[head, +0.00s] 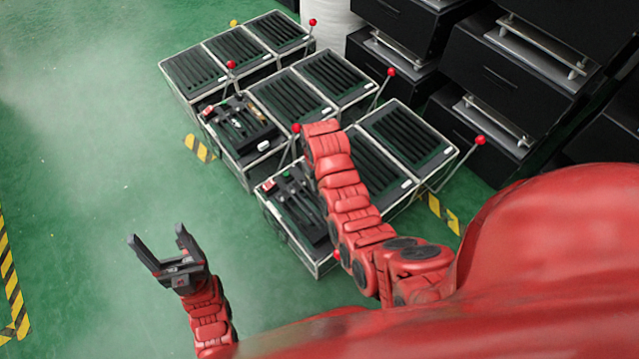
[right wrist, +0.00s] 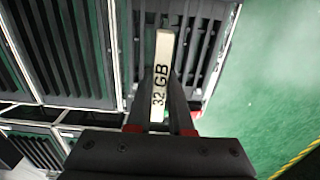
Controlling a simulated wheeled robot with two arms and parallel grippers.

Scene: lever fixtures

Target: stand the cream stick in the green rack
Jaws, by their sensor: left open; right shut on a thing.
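The cream stick (right wrist: 162,70) is marked "32 GB" and shows lengthwise in the right wrist view. My right gripper (right wrist: 164,88) is shut on it, with a dark finger on each side. The stick's far end sticks out beyond the fingers, over a dark slotted panel. In the head view my right arm reaches over the lever fixtures, and its gripper and the stick are hidden there. My left gripper (head: 157,246) is open and empty above the green floor, left of the fixtures. I cannot pick out a green rack in either view.
Several black slotted fixtures (head: 407,137) stand in rows, with red-knobbed levers (head: 480,140) rising beside them. Two near fixtures hold small dark parts (head: 240,124). Black cabinets (head: 510,80) stand at the upper right. The green floor (head: 90,150) at left is clear.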

